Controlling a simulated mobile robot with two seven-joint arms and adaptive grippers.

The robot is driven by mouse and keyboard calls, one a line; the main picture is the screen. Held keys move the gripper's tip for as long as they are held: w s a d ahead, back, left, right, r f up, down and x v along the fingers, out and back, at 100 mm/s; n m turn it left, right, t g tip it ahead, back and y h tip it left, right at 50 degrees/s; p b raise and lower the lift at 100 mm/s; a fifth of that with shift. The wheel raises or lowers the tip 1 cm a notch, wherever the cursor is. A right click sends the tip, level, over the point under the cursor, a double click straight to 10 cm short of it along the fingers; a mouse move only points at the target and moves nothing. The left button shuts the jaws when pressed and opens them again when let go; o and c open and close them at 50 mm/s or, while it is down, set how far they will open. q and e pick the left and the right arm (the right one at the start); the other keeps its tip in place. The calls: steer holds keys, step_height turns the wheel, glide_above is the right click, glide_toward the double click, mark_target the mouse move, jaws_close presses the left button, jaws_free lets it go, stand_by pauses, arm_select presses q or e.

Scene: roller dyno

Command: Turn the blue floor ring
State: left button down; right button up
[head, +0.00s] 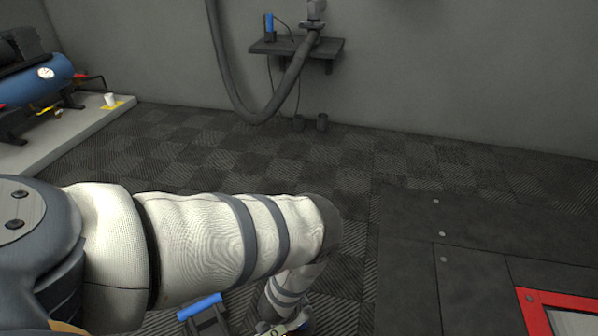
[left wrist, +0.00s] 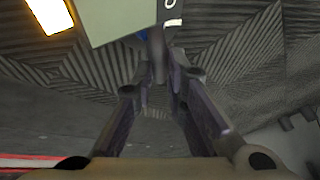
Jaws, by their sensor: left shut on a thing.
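My left arm crosses the head view from the left and bends down to the bottom edge, where only a small part of my left gripper (head: 285,327) shows. In the left wrist view, the fingers of my left gripper (left wrist: 158,82) are closed on a narrow grey piece. A small patch of blue, apparently the blue floor ring (left wrist: 143,35), shows just left of it. A pale plate hides most of the ring, so its shape and turn cannot be told. My right gripper is in neither view.
A blue-topped dark frame (head: 200,307) stands left of my forearm's lower end. A red-edged floor panel (head: 560,299) lies at lower right. A blue tank (head: 38,80) sits on a plinth at left. A wall shelf (head: 297,47) and hose are behind. The tiled floor between is clear.

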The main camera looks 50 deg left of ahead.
arm_select(q)
steer(key=shift+m, duration=0.3)
stand_by(0.4)
steer(key=c, duration=1.6)
jaws_free()
steer(key=v, duration=1.2)
steer(key=shift+a, duration=0.1)
